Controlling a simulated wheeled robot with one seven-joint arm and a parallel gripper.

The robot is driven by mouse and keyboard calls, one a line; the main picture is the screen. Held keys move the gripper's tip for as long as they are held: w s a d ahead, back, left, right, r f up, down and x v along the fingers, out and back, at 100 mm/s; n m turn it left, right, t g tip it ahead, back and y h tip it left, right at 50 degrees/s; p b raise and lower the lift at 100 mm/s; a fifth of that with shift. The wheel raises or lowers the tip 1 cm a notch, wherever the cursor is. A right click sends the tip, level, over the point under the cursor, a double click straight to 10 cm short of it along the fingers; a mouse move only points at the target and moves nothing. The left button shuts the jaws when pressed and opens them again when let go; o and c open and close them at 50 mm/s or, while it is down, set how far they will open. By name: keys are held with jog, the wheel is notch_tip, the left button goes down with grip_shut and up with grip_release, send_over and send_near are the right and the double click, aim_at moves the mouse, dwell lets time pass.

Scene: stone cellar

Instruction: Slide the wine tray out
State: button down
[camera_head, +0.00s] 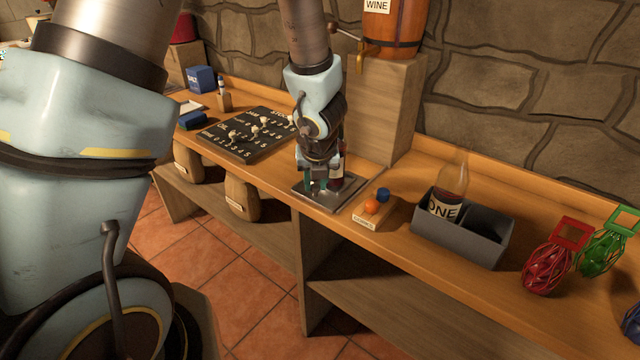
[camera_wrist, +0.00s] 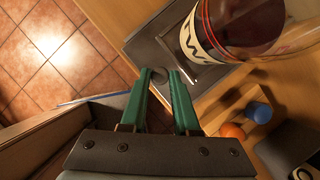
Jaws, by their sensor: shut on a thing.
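The wine tray (camera_head: 334,204) is a flat grey metal plate on the wooden counter, near its front edge. A dark wine bottle (camera_head: 337,176) stands on it, partly hidden behind my gripper (camera_head: 316,187). In the wrist view the tray (camera_wrist: 148,47) lies just beyond my fingertips, and the bottle (camera_wrist: 240,22) with a white label is on it at upper right. My gripper (camera_wrist: 161,75) has green fingers, shut on a small round grey knob (camera_wrist: 160,76) at the tray's near edge.
A small board with an orange ball (camera_head: 371,207) and a blue piece (camera_head: 383,194) sits close right of the tray. A grey divided box (camera_head: 455,235) holds a bottle. A black number board (camera_head: 245,135) lies left. Below are open shelves and tiled floor.

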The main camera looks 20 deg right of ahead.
jog(key=shift+s+a, duration=0.15)
jog(key=shift+a, duration=0.1)
jog(key=c, duration=0.7)
grip_release()
jog(key=shift+o, duration=0.2)
jog(key=p+v, duration=0.5)
jog(key=v, duration=0.5)
jog(key=shift+s+r+p, duration=0.2)
jog(key=shift+r+p, duration=0.15)
jog(key=shift+a, duration=0.15)
